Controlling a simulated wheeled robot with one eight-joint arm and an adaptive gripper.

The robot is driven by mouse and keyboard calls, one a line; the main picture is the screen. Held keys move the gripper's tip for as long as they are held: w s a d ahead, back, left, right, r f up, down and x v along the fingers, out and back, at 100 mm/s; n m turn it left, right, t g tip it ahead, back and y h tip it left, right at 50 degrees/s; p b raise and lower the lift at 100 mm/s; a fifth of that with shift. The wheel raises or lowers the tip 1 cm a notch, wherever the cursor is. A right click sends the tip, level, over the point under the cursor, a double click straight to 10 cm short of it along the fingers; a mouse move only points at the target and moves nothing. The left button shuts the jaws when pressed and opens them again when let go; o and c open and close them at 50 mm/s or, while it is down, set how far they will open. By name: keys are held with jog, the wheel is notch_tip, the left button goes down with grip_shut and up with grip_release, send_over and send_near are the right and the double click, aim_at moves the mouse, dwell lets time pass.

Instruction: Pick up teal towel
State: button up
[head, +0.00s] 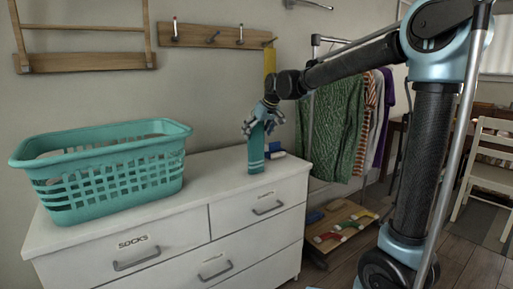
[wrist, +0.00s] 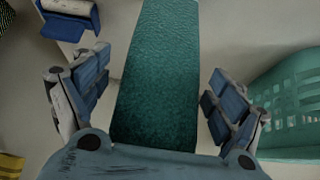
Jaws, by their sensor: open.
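The teal towel (head: 255,152) is a tall, narrow folded strip on the white dresser top, near its right end. In the head view my gripper (head: 262,119) is right at the towel's upper end, pointing down. In the wrist view the towel (wrist: 158,60) runs between the two open fingers of my gripper (wrist: 158,95), with a visible gap on each side. Its near end is hidden behind my gripper's palm.
A teal laundry basket (head: 110,178) stands on the left of the white dresser (head: 215,205). A small blue and white object (head: 276,153) lies just right of the towel. A rack of clothes (head: 340,125) stands beyond the dresser's right end.

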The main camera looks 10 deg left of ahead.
jog(key=shift+x, duration=0.8)
jog(key=c, duration=1)
jog(key=shift+c, duration=0.2)
jog(key=shift+r, duration=0.15)
